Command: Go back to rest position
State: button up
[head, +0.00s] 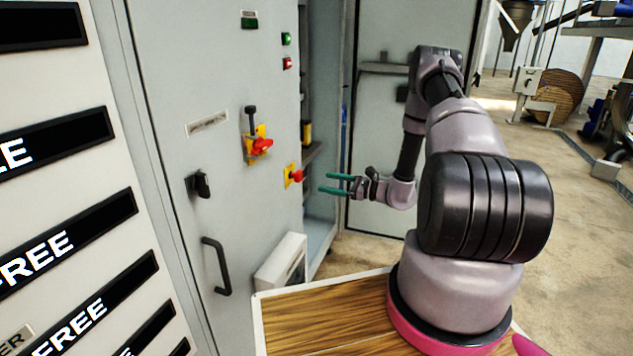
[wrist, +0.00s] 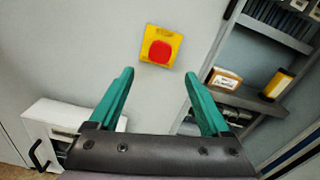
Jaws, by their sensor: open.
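My gripper (head: 338,184) has two green fingers and is open and empty in the head view. It points left toward the edge of a grey cabinet door, near a red button on a yellow plate (head: 294,176). In the wrist view my gripper (wrist: 158,95) shows its two fingers spread apart. The red button (wrist: 160,50) appears beyond and between the fingertips, apart from them. My arm reaches out from its pink-ringed base above a wooden top.
The grey cabinet door (head: 215,130) carries a red rotary switch (head: 260,145), a black handle (head: 217,266) and small indicator lights. The open cabinet holds shelves (wrist: 270,38). A white box (head: 283,262) is mounted low on the door. Open floor (head: 585,190) lies at right.

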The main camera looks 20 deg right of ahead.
jog(key=shift+v, duration=1.1)
jog(key=s+a+r+n+g+h, duration=0.1)
jog(key=s+a+r+n+g, duration=0.25)
jog(key=r, duration=0.45)
jog(key=s+a+r+n+g+h, duration=0.1)
jog(key=s+a+r+n+g, duration=0.25)
jog(key=r, duration=0.45)
jog(key=s+a+r+n+g+h, duration=0.1)
jog(key=s+a+r+n+g, duration=0.2)
jog(key=r, duration=0.5)
jog(key=s+d+r+n+t+h, duration=0.2)
jog(key=s+r+n+t+h, duration=0.1)
jog(key=s+r, duration=0.5)
jog(key=s+d+r+n+t+h, duration=0.2)
jog(key=s+r+n+h, duration=0.3)
jog(key=s+r, duration=0.4)
jog(key=s+t+h, duration=0.1)
jog(key=s, duration=0.4)
jog(key=shift+s+d+n+t+h, duration=0.15)
jog(key=shift+d+n+t+h, duration=0.15)
jog(key=shift+d+n, duration=0.1)
